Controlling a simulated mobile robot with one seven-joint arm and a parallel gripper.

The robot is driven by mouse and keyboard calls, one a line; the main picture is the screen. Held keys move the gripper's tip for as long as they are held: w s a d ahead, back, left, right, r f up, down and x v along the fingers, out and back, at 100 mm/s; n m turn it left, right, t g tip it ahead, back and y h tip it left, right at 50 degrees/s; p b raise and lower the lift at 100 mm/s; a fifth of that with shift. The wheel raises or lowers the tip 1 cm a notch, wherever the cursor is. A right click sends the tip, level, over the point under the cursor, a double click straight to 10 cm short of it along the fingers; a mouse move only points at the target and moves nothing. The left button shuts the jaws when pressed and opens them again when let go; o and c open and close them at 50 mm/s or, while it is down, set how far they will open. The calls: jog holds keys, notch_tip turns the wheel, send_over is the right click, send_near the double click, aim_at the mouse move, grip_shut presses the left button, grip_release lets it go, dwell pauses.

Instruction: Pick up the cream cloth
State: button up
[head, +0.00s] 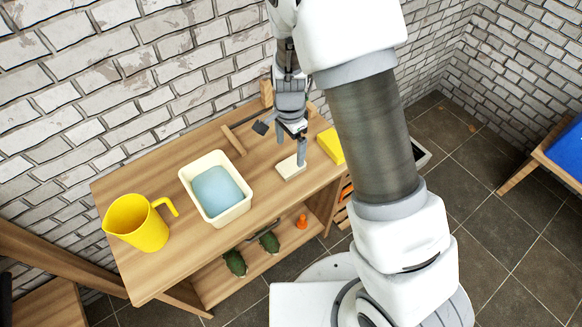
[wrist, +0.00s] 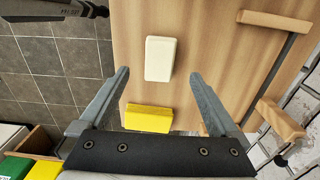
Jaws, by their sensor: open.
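The cream cloth (head: 290,168) looks like a small folded, pale rectangular block. It lies flat on the wooden bench top, towards its right end. In the wrist view the cloth (wrist: 160,58) lies just beyond my fingertips, roughly centred between them. My gripper (head: 291,150) points down over the bench beside the cloth and is open and empty. Both fingers of my gripper (wrist: 160,75) show apart in the wrist view. I cannot tell the exact height of the fingertips above the bench.
A yellow block (head: 331,146) lies right of the cloth. A cream basin (head: 187,176) with a blue content and a yellow jug (head: 137,224) stand to the left. A wooden-ended bar (head: 234,140) lies behind, near the brick wall. Green items (head: 235,262) sit on the lower shelf.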

aim_at(290, 164)
notch_tip(290, 164, down, 8)
jog(key=shift+r+b, duration=0.1)
jog(key=shift+b, duration=0.55)
jog(key=c, duration=1.4)
